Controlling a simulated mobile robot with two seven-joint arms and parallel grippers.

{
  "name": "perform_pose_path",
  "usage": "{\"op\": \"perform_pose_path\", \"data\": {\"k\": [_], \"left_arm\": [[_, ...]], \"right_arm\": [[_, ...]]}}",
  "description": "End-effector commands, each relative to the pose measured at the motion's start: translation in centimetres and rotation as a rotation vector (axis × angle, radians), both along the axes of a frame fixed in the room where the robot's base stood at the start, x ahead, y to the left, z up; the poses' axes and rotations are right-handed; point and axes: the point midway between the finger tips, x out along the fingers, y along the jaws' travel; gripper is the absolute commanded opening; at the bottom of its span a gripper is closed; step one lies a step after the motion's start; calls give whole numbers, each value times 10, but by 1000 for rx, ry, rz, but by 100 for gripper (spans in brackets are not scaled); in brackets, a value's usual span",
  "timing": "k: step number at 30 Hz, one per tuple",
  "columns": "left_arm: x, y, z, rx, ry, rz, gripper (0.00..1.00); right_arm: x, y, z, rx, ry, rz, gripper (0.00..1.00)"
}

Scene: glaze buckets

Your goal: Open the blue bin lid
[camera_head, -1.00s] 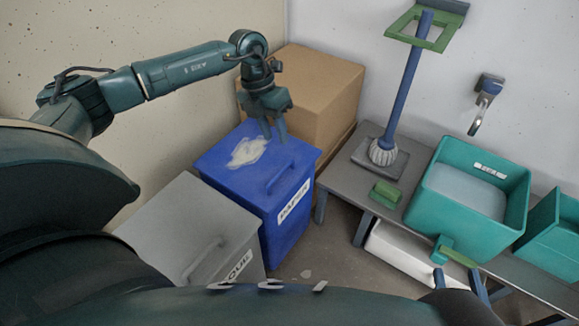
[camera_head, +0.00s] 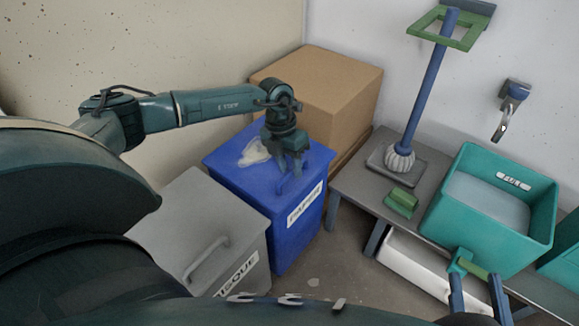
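The blue bin (camera_head: 296,240) stands against the corner with its lid (camera_head: 235,175) down flat. A pale smear or crumpled patch (camera_head: 254,152) lies on the lid. My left gripper (camera_head: 290,176) is over the right part of the lid, pointing down with its fingers a little apart. The fingers are at the lid's handle (camera_head: 297,188) and hide most of it; I cannot tell whether they touch it. Two bluish prongs that seem to be my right gripper (camera_head: 476,282) rise at the bottom right, beside a green and teal piece. I cannot tell whether they hold it.
A grey lidded bin (camera_head: 190,225) stands close at the left of the blue one. A cardboard box (camera_head: 335,95) is behind it. A bench (camera_head: 345,185) at the right carries a teal tub (camera_head: 500,245), a mixer stand and a green block (camera_head: 402,203).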

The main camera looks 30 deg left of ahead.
Motion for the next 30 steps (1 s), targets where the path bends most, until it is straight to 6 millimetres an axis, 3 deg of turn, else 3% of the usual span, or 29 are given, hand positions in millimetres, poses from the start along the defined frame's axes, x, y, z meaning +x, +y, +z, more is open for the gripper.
{"op": "perform_pose_path", "data": {"k": [8, 20, 30], "left_arm": [[0, 0, -1, 0, 0, 0, 33], [0, 0, -1, 0, 0, 0, 0], [0, 0, 0, 0, 0, 0, 0]], "right_arm": [[0, 0, 0, 1, 0, 0, 36], [0, 0, 0, 1, 0, 0, 36], [0, 0, 0, 1, 1, 1, 36]]}}
